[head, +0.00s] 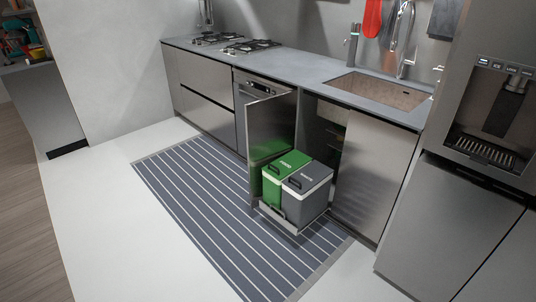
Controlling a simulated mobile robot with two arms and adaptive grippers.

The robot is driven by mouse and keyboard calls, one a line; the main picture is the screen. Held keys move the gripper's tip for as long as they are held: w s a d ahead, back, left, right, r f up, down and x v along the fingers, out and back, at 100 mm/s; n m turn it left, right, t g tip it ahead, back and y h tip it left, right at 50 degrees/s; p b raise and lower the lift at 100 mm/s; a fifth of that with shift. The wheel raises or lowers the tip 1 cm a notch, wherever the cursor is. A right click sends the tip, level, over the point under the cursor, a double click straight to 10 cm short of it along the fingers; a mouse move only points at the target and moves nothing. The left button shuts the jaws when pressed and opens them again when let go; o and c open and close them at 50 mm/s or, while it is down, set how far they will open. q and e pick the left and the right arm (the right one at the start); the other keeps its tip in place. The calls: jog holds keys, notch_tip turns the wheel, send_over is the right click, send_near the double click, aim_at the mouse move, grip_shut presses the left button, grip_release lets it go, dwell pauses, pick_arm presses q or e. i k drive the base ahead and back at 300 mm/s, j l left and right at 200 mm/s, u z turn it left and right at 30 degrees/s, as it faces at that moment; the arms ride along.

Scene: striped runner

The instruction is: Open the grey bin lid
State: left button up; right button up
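The grey bin (306,194) stands on a pull-out tray in front of the open sink cabinet. Its grey lid (308,176) looks shut and has a dark handle at its front edge and white lettering on top. A green bin (273,189) with a green lid (287,163) stands directly to its left, and that lid also looks shut. Neither of my grippers shows in the head view.
The open cabinet door (269,130) stands out left of the bins. A striped runner (205,190) covers the floor before the cabinets. A steel fridge (480,150) is at the right. White floor (120,225) left of the runner is clear.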

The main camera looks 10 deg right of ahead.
aim_at(306, 179)
jog(key=i+j+z, duration=0.1)
jog(key=i, duration=0.35)
jog(key=i+j+z, duration=0.1)
jog(key=i, duration=0.35)
jog(key=i+j+z, duration=0.15)
jog(key=i, duration=0.25)
